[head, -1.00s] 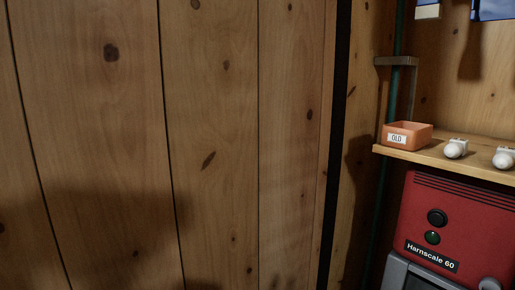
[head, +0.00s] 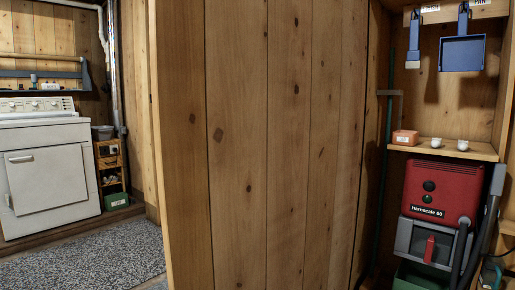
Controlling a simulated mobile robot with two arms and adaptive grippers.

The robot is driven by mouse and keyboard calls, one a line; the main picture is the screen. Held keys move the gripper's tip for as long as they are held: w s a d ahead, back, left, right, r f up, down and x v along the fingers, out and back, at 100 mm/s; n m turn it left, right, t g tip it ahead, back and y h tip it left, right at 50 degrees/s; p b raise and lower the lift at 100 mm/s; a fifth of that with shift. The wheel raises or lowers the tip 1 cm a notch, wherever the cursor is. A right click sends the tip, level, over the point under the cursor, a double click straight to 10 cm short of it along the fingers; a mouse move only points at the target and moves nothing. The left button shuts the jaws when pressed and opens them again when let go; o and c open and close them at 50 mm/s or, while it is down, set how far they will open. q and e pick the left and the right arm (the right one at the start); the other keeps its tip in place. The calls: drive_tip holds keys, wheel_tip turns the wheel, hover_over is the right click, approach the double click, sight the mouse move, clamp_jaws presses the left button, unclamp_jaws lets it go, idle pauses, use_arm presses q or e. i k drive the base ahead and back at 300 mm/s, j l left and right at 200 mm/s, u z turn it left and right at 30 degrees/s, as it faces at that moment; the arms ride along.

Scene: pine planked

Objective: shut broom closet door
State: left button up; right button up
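The broom closet door (head: 260,150) is a tall panel of pine planks in the middle of the head view. It stands open, with its free edge toward the left and its other side by the closet interior on the right. No handle shows on the face I see. The closet's inside is visible on the right, with a small wooden shelf (head: 440,149) and a red machine marked Harnscale 60 (head: 441,190) below it. Neither of my grippers is in view.
On the shelf are an orange box (head: 405,137) and two white items. A blue dustpan (head: 462,53) and a blue brush (head: 414,50) hang above. At left a white appliance (head: 48,178) stands behind a speckled grey floor covering (head: 95,255) that is clear.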

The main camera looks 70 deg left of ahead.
sight(259, 107)
drive_tip(key=k+j+u, duration=0.1)
drive_tip(key=k+j, duration=0.5)
drive_tip(key=j, duration=0.2)
drive_tip(key=k+j+u, duration=0.15)
drive_tip(key=j, duration=0.25)
drive_tip(key=k+j, duration=0.45)
drive_tip(key=j, duration=0.3)
drive_tip(key=k+j, duration=0.1)
drive_tip(key=j, duration=0.3)
drive_tip(key=j+u, duration=0.1)
drive_tip(key=j, duration=0.3)
drive_tip(key=l+z, duration=0.1)
